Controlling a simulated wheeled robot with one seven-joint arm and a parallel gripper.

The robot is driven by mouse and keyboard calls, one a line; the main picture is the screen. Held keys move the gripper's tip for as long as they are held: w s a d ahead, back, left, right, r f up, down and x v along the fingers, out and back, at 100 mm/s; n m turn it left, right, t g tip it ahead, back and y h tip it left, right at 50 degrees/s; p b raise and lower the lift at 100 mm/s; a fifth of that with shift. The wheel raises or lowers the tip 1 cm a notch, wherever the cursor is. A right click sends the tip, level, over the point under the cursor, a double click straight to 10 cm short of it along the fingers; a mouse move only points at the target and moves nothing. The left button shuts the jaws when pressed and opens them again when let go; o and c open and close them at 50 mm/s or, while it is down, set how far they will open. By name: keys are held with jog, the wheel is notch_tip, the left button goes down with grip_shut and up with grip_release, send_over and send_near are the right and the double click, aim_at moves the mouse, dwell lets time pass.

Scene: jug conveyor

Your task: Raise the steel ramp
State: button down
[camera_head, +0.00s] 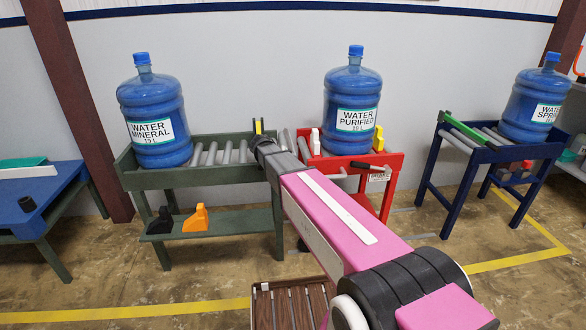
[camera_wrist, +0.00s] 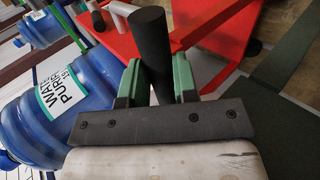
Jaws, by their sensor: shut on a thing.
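In the wrist view, the green fingers of my gripper (camera_wrist: 158,62) are shut on a thick black cylindrical grip (camera_wrist: 148,30), one finger on each side. Red framework lies just beyond the grip. In the head view, my pink arm reaches toward the gap between the green roller conveyor (camera_head: 190,177) and the red conveyor stand (camera_head: 340,160).
The purified-water jug (camera_head: 352,98) stands on the red stand, close right of my wrist. The mineral-water jug (camera_head: 152,112) stands on the green conveyor. Another jug (camera_head: 535,105) stands on a blue roller stand (camera_head: 484,155) at right. A slatted wooden piece (camera_head: 285,305) lies below my arm.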

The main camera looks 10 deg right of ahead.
jog(key=c, duration=0.9)
grip_release()
jog(key=shift+a, duration=0.1)
jog(key=v, duration=1)
jog(key=shift+a+r, duration=0.2)
jog(key=shift+r, duration=0.1)
